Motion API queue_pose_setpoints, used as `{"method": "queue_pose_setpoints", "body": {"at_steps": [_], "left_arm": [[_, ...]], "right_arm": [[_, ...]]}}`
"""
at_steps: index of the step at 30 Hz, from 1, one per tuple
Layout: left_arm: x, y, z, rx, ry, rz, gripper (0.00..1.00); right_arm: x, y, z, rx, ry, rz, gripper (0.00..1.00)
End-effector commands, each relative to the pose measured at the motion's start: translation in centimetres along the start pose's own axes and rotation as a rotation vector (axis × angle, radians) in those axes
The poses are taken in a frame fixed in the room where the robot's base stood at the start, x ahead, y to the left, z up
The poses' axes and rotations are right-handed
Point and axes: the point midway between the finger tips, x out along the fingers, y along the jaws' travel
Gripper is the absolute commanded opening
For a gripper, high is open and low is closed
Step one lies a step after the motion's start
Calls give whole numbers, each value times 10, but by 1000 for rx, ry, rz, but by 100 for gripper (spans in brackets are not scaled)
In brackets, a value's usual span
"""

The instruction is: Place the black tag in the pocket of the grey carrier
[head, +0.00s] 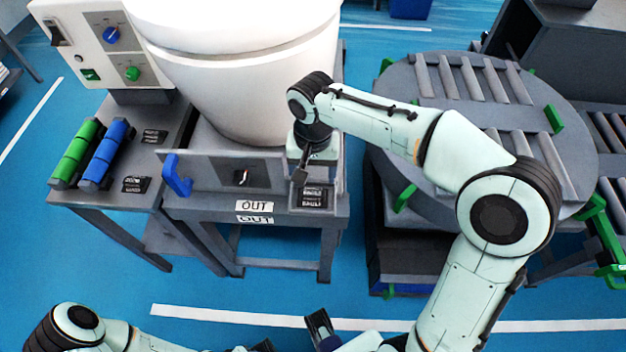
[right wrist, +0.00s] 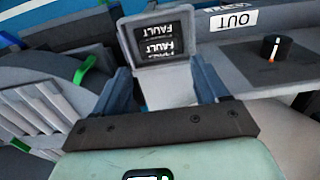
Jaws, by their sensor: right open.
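Black tags with white lettering lie in a small grey tray (head: 313,207) at the right end of the OUT table. In the right wrist view the tags (right wrist: 163,43) read FAULT. My right gripper (head: 301,174) is over this tray, pointing down. In the right wrist view its fingers (right wrist: 162,80) are apart and empty, with the tags just beyond the tips. My left gripper (head: 291,335) shows only partly at the bottom edge.
More black labels (head: 136,184) lie on the left table beside green and blue cylinders (head: 106,155). A control box (head: 105,45) stands behind them. A round roller table (head: 480,110) is on the right, behind my right arm. Blue floor is clear in front.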

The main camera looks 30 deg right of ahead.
Motion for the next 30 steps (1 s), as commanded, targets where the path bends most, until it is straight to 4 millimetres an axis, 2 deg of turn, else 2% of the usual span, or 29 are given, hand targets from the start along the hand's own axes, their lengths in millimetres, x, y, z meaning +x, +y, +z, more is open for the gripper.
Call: {"method": "queue_pose_setpoints", "body": {"at_steps": [1,3,9,30], "left_arm": [[-4,1,0,0,1,0,46],[-6,2,0,1,2,1,46],[-10,4,-1,1,4,1,46],[-10,4,-1,1,4,1,46]], "right_arm": [[-13,-1,-1,0,3,-2,73],[-26,-1,0,-1,3,-3,73],[-49,0,0,0,1,-1,73],[-53,0,0,0,-1,1,73]]}}
